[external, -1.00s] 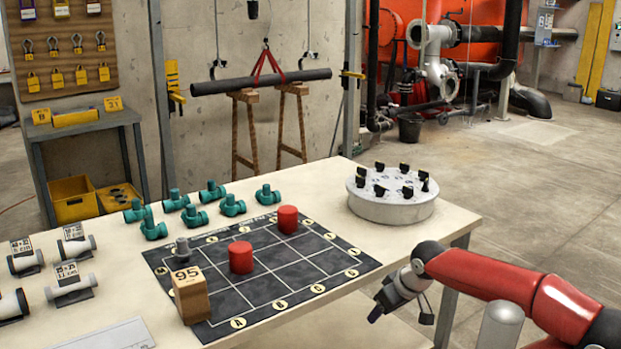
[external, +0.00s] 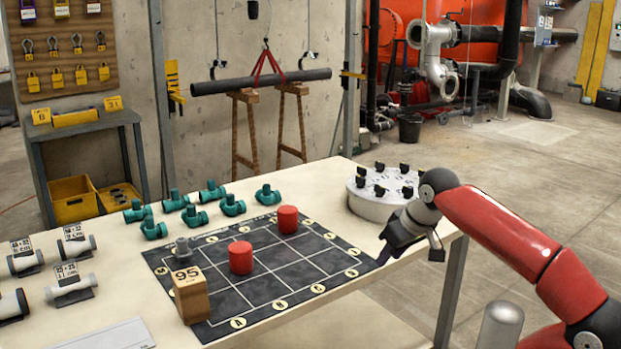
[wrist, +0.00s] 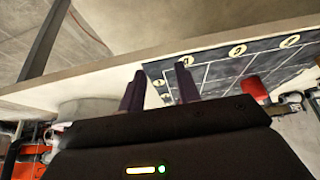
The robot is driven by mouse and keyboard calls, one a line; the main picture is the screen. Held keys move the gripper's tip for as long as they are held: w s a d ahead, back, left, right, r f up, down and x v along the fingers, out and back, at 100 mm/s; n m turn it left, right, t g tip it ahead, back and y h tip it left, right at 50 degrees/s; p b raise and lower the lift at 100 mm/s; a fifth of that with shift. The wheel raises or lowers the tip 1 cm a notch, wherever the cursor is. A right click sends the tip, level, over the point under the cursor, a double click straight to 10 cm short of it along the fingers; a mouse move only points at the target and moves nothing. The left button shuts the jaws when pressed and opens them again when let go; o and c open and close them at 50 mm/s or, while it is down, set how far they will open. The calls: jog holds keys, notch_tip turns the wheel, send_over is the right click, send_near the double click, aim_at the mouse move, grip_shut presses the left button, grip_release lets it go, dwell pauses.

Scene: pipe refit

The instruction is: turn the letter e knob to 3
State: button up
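A round white drum (external: 372,209) with several black knobs on its top stands at the right end of the table. The letters and numbers by the knobs are too small to read, so I cannot tell which knob is e. My gripper (external: 411,254) is in front of the drum, by the table's right edge, and hides part of it. In the wrist view, my gripper (wrist: 159,88) has its two dark fingers apart with nothing between them. A pale rounded shape, probably the drum (wrist: 85,112), shows at the lower left there, partly hidden by the gripper body. My gripper touches no knob.
A black grid mat (external: 262,292) holds two red cylinders (external: 241,257), a grey fitting and a wooden block marked 95 (external: 189,292). Teal valves (external: 233,206) stand behind it. White pipe pieces (external: 70,285) lie at the left. The floor right of the table is open.

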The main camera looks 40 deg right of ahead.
notch_tip(320, 180, up, 6)
jog(key=w+d+r+n+t+h+b, duration=0.1)
jog(key=w+d+r+n+t+h, duration=0.15)
jog(key=d, duration=0.55)
jog(key=w+d+r+n+t+h+b, duration=0.1)
jog(key=w+d+r+n+t+h, duration=0.2)
jog(key=d, duration=0.5)
jog(key=w+d+r+n+t+h+b, duration=0.1)
jog(key=w+d+r+n+t+h, duration=0.15)
jog(key=w+d+h, duration=0.4)
jog(key=n+t+y+b, duration=0.4)
jog(key=n+y, duration=0.8)
jog(key=n, duration=1.6)
send_near(408, 189)
jog(key=w, duration=0.2)
jog(key=shift+w+d+f, duration=0.25)
jog(key=shift+w+d, duration=0.05)
jog(key=shift+w, duration=0.05)
jog(key=shift+w+f, duration=0.15)
jog(key=shift+w, duration=0.05)
jog(key=w+p, duration=0.1)
jog(key=w, duration=0.6)
jog(key=shift+w, duration=0.2)
